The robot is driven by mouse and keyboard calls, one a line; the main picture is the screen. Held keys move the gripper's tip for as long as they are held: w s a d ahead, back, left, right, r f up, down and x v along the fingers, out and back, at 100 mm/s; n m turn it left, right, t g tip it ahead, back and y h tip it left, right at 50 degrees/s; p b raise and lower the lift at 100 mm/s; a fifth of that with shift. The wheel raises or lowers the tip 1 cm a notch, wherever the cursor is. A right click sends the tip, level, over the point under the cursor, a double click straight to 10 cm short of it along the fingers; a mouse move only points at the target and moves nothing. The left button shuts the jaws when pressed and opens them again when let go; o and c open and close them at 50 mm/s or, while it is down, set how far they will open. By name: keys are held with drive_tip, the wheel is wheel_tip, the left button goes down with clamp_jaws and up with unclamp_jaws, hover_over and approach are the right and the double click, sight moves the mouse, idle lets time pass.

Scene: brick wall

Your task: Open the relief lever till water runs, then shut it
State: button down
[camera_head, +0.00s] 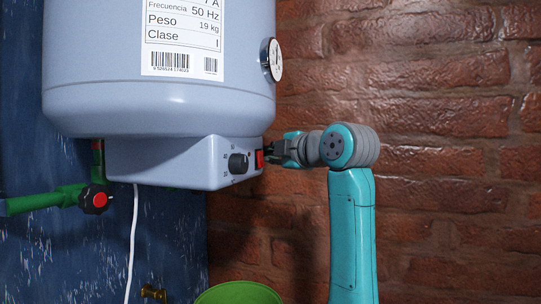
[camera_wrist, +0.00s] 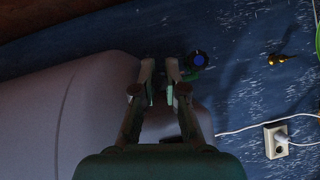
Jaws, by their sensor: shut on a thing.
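My gripper (camera_head: 272,151) reaches in from the right to the underside of the blue-grey water heater (camera_head: 160,112), beside its red switch (camera_head: 260,159). In the wrist view my gripper (camera_wrist: 160,68) has its two fingers close together near a green fitting (camera_wrist: 190,72) with a blue knob (camera_wrist: 200,60). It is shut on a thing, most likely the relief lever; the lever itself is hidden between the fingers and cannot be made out. No running water shows in either view.
A green pipe with a red-capped knob (camera_head: 95,199) is at the left. A white cable (camera_head: 133,240) hangs below the heater and runs to a wall socket (camera_wrist: 280,142). A green bucket (camera_head: 238,293) stands below, near a brass fitting (camera_head: 153,292). Brick wall is at right.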

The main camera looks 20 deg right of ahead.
drive_tip(key=c, duration=1.2)
unclamp_jaws()
drive_tip(key=v, duration=1.2)
drive_tip(key=shift+a+f, duration=0.1)
